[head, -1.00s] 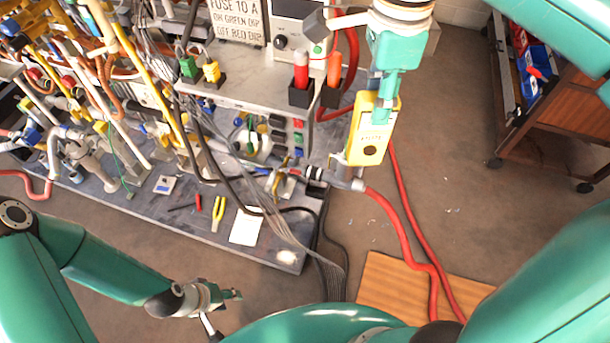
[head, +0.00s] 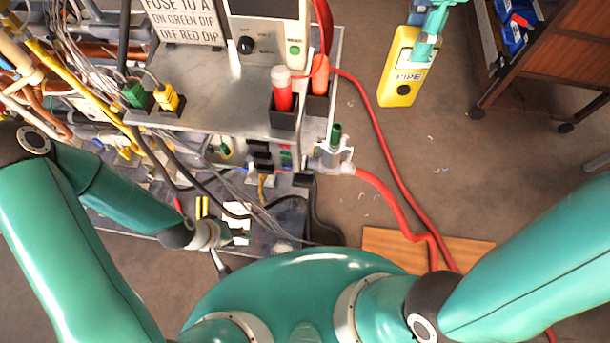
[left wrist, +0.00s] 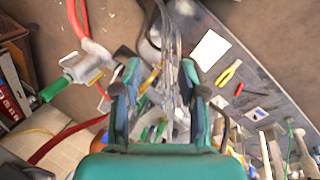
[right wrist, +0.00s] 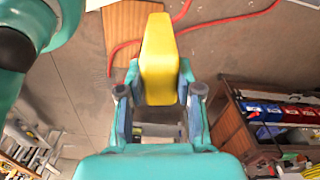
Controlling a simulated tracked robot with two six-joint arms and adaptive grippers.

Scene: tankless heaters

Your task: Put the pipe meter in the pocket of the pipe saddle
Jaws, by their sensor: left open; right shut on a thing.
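The pipe meter (head: 402,75) is a yellow box with a white PIPE label and a dark round spot. My right gripper (head: 426,35) is shut on its upper end and holds it over the floor. It also shows as a yellow block between the fingers in the right wrist view (right wrist: 160,60). I cannot surely pick out the pipe saddle; a grey fitting with a green handle (head: 335,152) sits at the bench's right end, left of and below the meter in the head view, apart from it. My left gripper (head: 238,235) is open and empty near the bench's front edge.
Black holders with a red (head: 282,92) and an orange tool (head: 319,75) stand on the metal shelf (head: 215,80). Red hoses (head: 385,190) run across the floor to a wooden board (head: 385,242). A wooden cart (head: 545,60) stands at the right.

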